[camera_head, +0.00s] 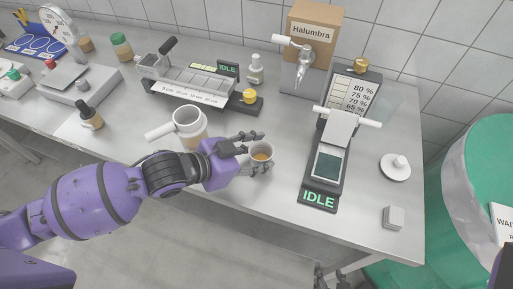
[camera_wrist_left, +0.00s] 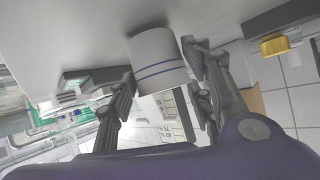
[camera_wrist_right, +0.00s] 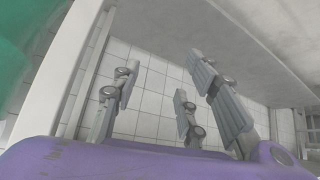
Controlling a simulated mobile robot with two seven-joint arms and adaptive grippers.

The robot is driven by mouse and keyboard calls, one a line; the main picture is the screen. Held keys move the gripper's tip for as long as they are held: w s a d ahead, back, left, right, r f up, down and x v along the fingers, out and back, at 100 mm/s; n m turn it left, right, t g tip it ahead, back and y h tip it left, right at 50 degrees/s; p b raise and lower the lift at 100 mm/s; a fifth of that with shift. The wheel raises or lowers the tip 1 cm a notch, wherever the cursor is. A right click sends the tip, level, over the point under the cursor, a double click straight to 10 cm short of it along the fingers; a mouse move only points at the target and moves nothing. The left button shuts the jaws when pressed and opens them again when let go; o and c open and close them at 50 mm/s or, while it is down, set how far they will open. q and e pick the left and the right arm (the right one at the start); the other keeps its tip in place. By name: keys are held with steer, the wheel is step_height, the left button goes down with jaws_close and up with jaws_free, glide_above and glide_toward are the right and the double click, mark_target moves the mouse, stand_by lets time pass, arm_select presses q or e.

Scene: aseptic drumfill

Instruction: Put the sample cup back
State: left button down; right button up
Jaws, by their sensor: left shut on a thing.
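The sample cup (camera_head: 262,153) is small and white, with some brownish content inside. In the left wrist view the cup (camera_wrist_left: 158,62) shows two blue bands. My left gripper (camera_head: 257,151) is shut on it, with a finger on each side, over the front part of the steel table. I cannot tell whether the cup's base touches the table. My right gripper (camera_wrist_right: 160,100) is open and empty, below the table's front edge; only its fingertips show at the bottom of the head view.
A white handled jug (camera_head: 189,125) stands just behind my left wrist. A device marked IDLE (camera_head: 328,165) stands right of the cup. Behind are a tray device (camera_head: 190,95) and a Halumbra box with a tap (camera_head: 312,38). A white round lid (camera_head: 395,166) and a small block (camera_head: 393,217) lie right.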

arm_select(q)
steer(key=shift+s+f, duration=0.25)
steer(key=shift+s, duration=0.15)
steer(key=shift+s+r, duration=0.1)
steer(key=shift+r, duration=0.05)
steer(key=shift+w+f, duration=0.2)
steer(key=shift+f, duration=0.05)
steer(key=c, duration=1.1)
jaws_free()
steer(key=shift+o, duration=1)
arm_select(e)
steer(key=shift+w+d+r, duration=0.15)
steer(key=shift+w+r, duration=0.1)
steer(key=shift+w, duration=0.15)
arm_select(q)
steer(key=shift+r, duration=0.15)
arm_select(e)
steer(key=shift+w, duration=0.1)
arm_select(q)
steer(key=v, duration=1.2)
arm_select(e)
steer(key=shift+w+a+r+t, duration=0.2)
steer(key=shift+r+t, duration=0.05)
steer(key=shift+t, duration=0.05)
arm_select(q)
steer(key=shift+s, duration=0.1)
arm_select(e)
steer(key=shift+s, duration=0.1)
